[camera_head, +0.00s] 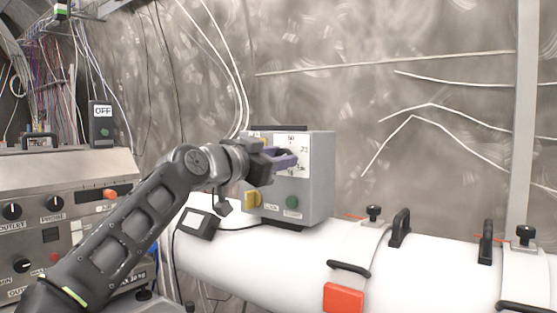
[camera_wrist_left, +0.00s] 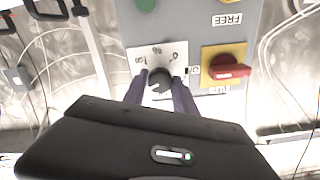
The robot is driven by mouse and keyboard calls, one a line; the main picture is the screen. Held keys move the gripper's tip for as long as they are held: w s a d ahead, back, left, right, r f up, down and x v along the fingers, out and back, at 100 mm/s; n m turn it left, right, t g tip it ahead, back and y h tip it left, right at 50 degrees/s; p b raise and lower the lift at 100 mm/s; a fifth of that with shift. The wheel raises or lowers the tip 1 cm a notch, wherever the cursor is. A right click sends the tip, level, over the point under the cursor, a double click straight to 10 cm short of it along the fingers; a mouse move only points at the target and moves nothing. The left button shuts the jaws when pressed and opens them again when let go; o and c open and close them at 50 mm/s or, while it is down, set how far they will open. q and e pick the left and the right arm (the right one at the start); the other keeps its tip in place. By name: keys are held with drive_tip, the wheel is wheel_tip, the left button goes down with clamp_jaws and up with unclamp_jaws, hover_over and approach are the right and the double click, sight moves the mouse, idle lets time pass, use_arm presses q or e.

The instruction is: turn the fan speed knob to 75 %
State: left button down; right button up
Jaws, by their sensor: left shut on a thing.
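The fan speed knob (camera_wrist_left: 160,80) is a dark round knob on a white dial plate with printed numbers, seen upside down in the left wrist view. The dial plate (camera_head: 303,150) is on the front of a grey control box (camera_head: 318,185) in the head view, where my gripper hides most of the knob. My left gripper (camera_head: 285,161) reaches the dial from the left. In the left wrist view its purple fingers (camera_wrist_left: 160,90) stand on either side of the knob and are shut on it. The knob's pointer setting cannot be read. My right gripper is out of view.
A yellow plate with a red handle (camera_wrist_left: 229,68) sits close beside the dial. A green button (camera_head: 292,202) is below the dial. The box stands on a white pipe (camera_head: 290,262) with black handles. A console with knobs (camera_head: 70,205) fills the left.

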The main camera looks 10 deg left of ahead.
use_arm(q)
drive_tip(key=shift+f, duration=0.1)
idle(0.4)
drive_tip(key=c, duration=1)
unclamp_jaws()
drive_tip(key=b+v, duration=0.3)
drive_tip(key=v, duration=0.4)
drive_tip(key=shift+s, duration=0.35)
drive_tip(key=shift+a, duration=0.1)
